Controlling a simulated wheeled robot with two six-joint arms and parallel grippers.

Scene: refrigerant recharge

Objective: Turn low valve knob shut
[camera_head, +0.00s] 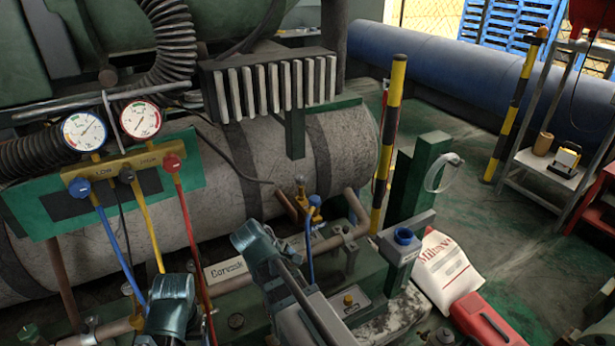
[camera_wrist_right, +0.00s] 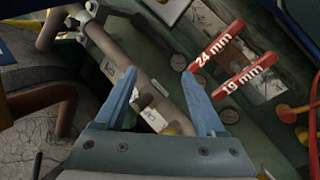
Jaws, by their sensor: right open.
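The gauge manifold (camera_head: 125,163) hangs on a green plate in front of the large grey tank, below two round gauges. Its blue knob (camera_head: 79,187) is at the left end, above the blue hose; a black knob (camera_head: 126,175) is in the middle and a red knob (camera_head: 172,161) at the right. My left gripper (camera_head: 172,292) is low in the head view, below and right of the blue knob and apart from it; its jaws cannot be made out. My right gripper (camera_wrist_right: 165,88) is open and empty, its two blue fingers spread in the right wrist view.
Blue, yellow and red hoses (camera_head: 186,225) hang below the manifold. A pipe and valve with a blue cap (camera_head: 314,201) stand right of centre. A white bag (camera_head: 445,268) and red case (camera_head: 483,318) lie at right. Wrenches marked 24 mm and 19 mm (camera_wrist_right: 243,76) show in the wrist view.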

